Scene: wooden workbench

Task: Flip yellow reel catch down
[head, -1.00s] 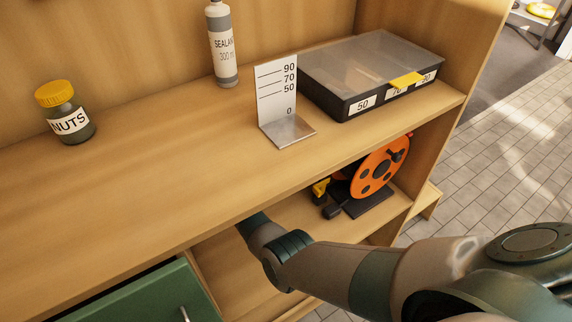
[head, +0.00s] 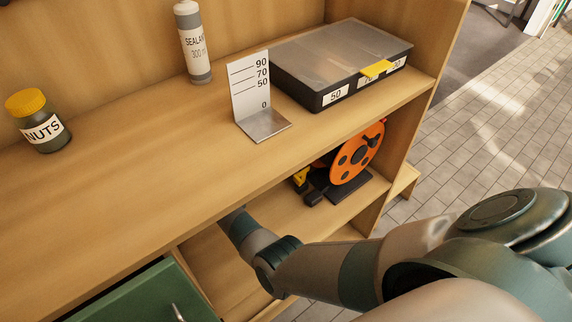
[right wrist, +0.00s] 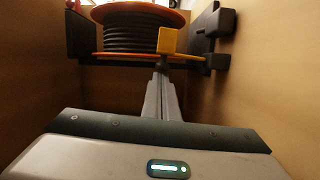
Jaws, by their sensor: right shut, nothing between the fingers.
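The orange reel (head: 352,160) stands on a dark base on the lower shelf. In the right wrist view the reel (right wrist: 128,17) shows black cable wound between orange flanges. The yellow catch (head: 299,179) sits at the reel's left side in the head view. In the right wrist view the catch's yellow block (right wrist: 168,41) stands up in front of the cable. My right gripper (right wrist: 161,76) is shut and empty, its fingertips just below the yellow block; contact cannot be told. In the head view that gripper is hidden under the worktop. My left gripper is in neither view.
The worktop (head: 130,165) overhangs the lower shelf, with cabinet walls at the sides. A lidded black box (head: 300,92), a marked plate (head: 250,88), a sealant bottle (head: 194,50) and a nuts jar (head: 42,130) stand on top. A green drawer (head: 140,298) is at lower left.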

